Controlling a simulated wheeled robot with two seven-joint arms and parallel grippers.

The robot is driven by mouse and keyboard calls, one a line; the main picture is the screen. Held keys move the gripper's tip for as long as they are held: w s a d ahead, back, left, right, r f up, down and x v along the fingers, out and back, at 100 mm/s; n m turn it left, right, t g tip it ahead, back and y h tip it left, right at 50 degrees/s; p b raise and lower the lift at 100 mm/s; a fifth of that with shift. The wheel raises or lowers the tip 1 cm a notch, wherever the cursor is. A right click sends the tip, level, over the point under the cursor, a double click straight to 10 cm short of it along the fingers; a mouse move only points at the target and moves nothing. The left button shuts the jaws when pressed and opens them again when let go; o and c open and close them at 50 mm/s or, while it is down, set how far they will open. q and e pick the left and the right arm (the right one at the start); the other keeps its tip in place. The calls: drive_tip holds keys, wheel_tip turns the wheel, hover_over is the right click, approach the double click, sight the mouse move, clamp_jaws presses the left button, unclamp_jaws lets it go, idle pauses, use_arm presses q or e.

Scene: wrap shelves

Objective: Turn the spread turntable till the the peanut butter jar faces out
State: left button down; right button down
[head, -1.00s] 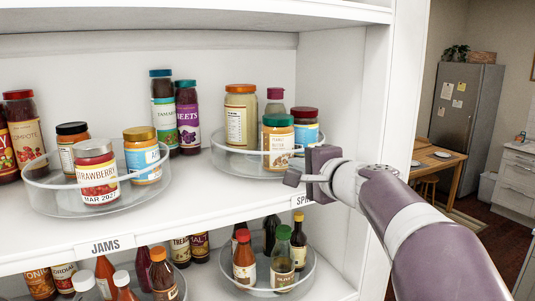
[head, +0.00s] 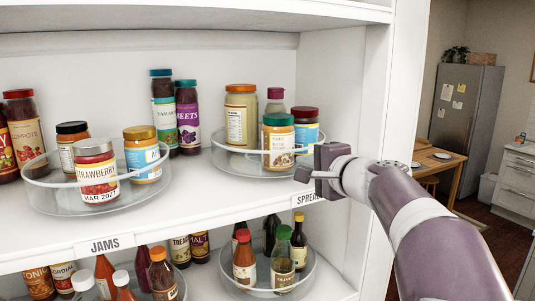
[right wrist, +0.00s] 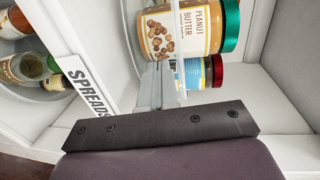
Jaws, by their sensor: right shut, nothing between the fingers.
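The peanut butter jar (head: 278,143), with a teal lid and a tan label, stands at the front of the clear spread turntable (head: 232,160). In the right wrist view the jar (right wrist: 185,30) shows its "PEANUT BUTTER" label close beyond the fingers. My right gripper (head: 303,174) is shut and empty, at the turntable's front right rim above the shelf edge. In the right wrist view its fingers (right wrist: 155,88) are together by the clear rim; I cannot tell whether they touch it. My left gripper is not in view.
The turntable also holds a jar with an orange lid (head: 241,117), a mauve-capped one (head: 276,100) and a dark red-lidded one (head: 305,128). A jam turntable (head: 60,200) stands at the left. The shelf's side wall (head: 345,90) is close on the right.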

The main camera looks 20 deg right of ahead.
drive_tip(key=shift+w+d, duration=0.25)
drive_tip(key=shift+d, duration=0.35)
drive_tip(key=shift+s+f+b, duration=0.15)
drive_tip(key=shift+s+b, duration=0.25)
drive_tip(key=s, duration=0.2)
drive_tip(key=b, duration=0.1)
drive_tip(key=shift+s+d, duration=0.25)
drive_tip(key=shift+s, duration=0.15)
drive_tip(key=shift+w, duration=0.1)
